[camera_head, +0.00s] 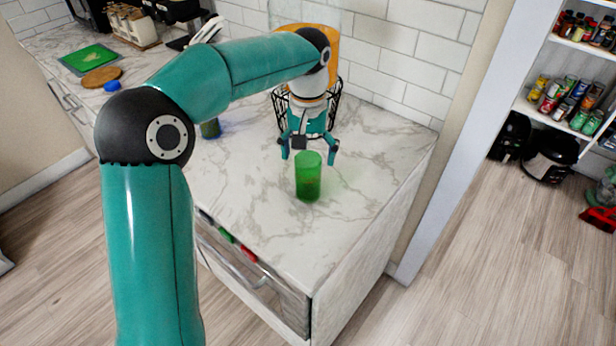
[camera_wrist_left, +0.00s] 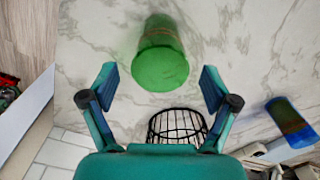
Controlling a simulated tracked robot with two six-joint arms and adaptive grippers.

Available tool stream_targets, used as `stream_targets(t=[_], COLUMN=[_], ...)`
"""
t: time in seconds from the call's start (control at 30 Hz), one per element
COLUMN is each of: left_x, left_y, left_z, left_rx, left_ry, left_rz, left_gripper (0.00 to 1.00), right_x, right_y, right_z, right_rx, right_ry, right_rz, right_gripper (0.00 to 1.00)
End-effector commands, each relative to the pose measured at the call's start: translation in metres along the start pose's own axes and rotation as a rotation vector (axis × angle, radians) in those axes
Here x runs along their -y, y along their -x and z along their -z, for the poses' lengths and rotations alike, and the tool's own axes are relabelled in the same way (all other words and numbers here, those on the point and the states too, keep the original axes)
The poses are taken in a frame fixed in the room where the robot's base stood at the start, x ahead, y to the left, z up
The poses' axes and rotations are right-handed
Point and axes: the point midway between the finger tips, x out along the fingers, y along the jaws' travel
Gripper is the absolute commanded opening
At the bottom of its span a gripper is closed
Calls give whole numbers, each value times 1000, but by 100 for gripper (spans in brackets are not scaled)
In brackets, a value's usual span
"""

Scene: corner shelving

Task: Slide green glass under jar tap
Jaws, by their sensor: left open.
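The green glass (camera_head: 308,178) stands upright on the marble counter, near its front right part. My left gripper (camera_head: 309,153) is open and empty, just behind and above the glass in the head view. In the left wrist view the glass (camera_wrist_left: 160,62) shows ahead of and partly between the spread fingers (camera_wrist_left: 159,84), with no visible contact. The jar (camera_head: 326,46), with orange contents, stands at the back by the wall on a black wire stand (camera_head: 335,103). The stand also shows in the left wrist view (camera_wrist_left: 178,124). My arm covers much of the jar, and its tap is hidden. My right gripper is out of view.
A blue and green cup (camera_head: 210,128) stands left of the gripper. A green cutting board (camera_head: 90,58) and a round wooden board (camera_head: 102,76) lie at the far left. The counter (camera_head: 380,165) is clear right of the glass. The tiled wall (camera_head: 400,62) bounds the back.

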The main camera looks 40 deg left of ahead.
Motion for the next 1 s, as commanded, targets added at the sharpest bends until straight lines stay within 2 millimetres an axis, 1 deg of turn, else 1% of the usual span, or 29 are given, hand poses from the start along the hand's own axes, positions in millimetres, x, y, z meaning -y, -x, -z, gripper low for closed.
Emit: stream_targets(t=[0.03,0.2,0.4,0.57,0.83,0.87,1.0], left_x=[0,0,0,0,0,0,0], left_y=[-12,-42,-64,-71,-72,-72,-71], left_z=[-1,-1,0,0,0,0,0], left_rx=[4,4,2,1,0,0,0], left_ry=[0,0,-1,-1,0,0,0], left_rz=[2,2,1,0,0,0,0], left_gripper=[87,87,87,87,87,84,60], right_x=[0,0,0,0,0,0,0], right_y=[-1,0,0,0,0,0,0], right_z=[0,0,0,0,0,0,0], right_rx=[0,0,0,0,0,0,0], right_ry=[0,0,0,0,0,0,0], right_rz=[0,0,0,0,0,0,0], right_gripper=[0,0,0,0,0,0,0])
